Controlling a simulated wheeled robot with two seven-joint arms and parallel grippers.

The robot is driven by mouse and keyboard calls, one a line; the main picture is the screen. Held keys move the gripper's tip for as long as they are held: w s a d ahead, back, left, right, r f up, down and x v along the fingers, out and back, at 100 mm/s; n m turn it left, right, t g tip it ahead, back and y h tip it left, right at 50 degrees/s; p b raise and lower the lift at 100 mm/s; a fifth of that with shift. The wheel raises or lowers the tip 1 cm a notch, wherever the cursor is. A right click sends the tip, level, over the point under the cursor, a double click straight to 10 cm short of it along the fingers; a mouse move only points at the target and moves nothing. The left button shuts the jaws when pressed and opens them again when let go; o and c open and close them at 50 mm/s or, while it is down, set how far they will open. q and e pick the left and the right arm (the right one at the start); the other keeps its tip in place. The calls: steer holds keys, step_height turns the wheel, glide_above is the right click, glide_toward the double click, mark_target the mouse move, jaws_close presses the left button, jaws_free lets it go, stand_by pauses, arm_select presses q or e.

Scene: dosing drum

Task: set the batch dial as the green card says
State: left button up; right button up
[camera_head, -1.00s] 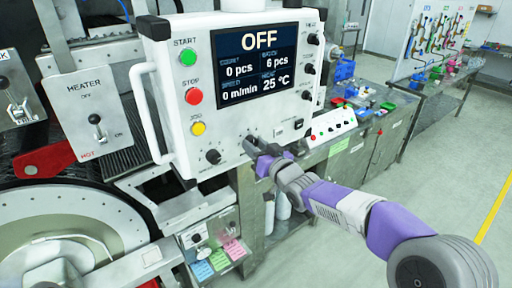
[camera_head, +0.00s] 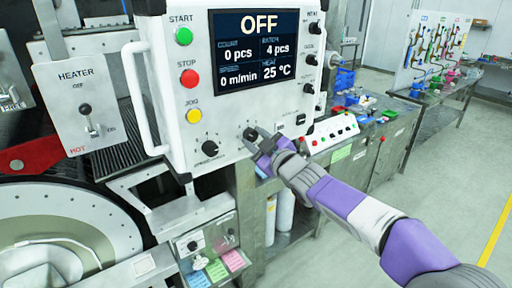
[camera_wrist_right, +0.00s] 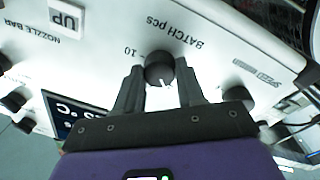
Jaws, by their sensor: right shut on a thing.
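The batch dial (camera_wrist_right: 159,68) is a black knob with a white pointer line, under the lettering "BATCH pcs" in the right wrist view. In the head view the dial (camera_head: 249,133) sits low on the white control panel. My right gripper (camera_head: 256,141) is shut on it, with one finger on each side in the wrist view (camera_wrist_right: 160,88). The display (camera_head: 256,50) reads OFF, with batch at 4 pcs, count 0 pcs, 0 m/min and 25 °C. The green card (camera_head: 217,269) hangs below the panel between a blue and a pink card; its writing is too small to read. My left gripper is out of view.
Start (camera_head: 183,36), stop (camera_head: 189,77) and jog (camera_head: 193,115) buttons line the panel's left side. A white button box (camera_head: 332,132) stands close behind my right gripper.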

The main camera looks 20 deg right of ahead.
steer(key=n+b, duration=0.1)
steer(key=n, duration=0.3)
steer(key=shift+f+n+b, duration=0.1)
steer(key=shift+n+b, duration=0.2)
steer(key=shift+n, duration=0.1)
steer(key=n+b, duration=0.1)
steer(key=n, duration=0.3)
steer(key=shift+d+y, duration=0.1)
steer(key=shift+y, duration=0.2)
steer(key=shift+n, duration=0.4)
steer(key=o, duration=1)
steer(key=shift+o, duration=0.2)
steer(key=v, duration=0.7)
steer(key=shift+s, duration=0.2)
